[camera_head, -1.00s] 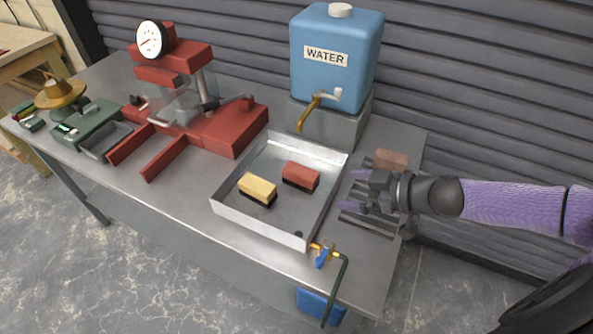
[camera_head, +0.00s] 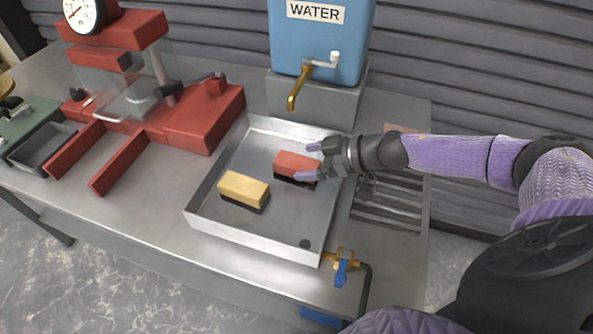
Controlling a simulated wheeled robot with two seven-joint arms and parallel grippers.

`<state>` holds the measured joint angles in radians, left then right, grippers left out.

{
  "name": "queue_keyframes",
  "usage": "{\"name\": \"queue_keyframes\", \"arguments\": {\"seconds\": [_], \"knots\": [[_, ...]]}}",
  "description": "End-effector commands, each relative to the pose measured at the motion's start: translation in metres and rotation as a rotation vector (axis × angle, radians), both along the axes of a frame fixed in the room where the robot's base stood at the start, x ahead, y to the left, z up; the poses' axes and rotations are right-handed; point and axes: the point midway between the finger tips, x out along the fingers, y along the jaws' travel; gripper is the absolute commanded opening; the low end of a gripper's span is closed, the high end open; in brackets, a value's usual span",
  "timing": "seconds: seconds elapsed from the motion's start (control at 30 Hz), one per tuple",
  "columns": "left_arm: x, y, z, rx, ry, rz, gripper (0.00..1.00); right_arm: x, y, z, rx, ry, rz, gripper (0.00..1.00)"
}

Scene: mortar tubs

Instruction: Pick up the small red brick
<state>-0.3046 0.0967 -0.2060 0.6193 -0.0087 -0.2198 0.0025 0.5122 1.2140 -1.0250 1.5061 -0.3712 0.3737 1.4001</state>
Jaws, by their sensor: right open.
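A red block with a dark underside (camera_head: 290,161) sits in the shallow metal tray (camera_head: 205,197), in the back right part. My right gripper (camera_head: 309,162) is open over the block's right end, with one finger towards the back and one towards the front. I cannot tell whether the fingers touch it. A pale reddish brick (camera_head: 404,128) lies at the right back of the table, mostly hidden behind my right arm. My left gripper is not in view.
A yellow block with a dark underside (camera_head: 244,190) lies in the tray, left of the red one. A blue water tank (camera_head: 325,40) with a brass tap stands behind. A red press (camera_head: 200,118) stands left. A slotted drain (camera_head: 385,212) is right of the tray.

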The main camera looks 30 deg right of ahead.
Motion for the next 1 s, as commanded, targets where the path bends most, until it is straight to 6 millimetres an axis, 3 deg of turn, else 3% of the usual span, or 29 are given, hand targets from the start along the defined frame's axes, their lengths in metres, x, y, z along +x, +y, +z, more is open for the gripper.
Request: {"name": "queue_keyframes", "arguments": {"seconds": [0.13,0.37,0.8,0.83,1.0], "knots": [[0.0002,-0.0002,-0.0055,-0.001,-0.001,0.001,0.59,0.0147,0.0123,-0.0112,0.001,-0.002,0.000,1.00],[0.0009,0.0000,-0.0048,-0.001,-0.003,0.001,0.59,0.0157,0.0130,-0.0115,-0.001,-0.001,0.000,0.98],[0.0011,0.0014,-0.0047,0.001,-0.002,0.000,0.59,0.0154,0.0129,-0.0116,-0.001,-0.001,0.000,0.05],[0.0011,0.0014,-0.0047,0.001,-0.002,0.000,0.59,0.0153,0.0130,-0.0116,-0.001,-0.001,0.000,0.00],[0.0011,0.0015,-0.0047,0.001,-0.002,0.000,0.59,0.0156,0.0129,-0.0112,-0.001,-0.002,0.000,0.00]]}}
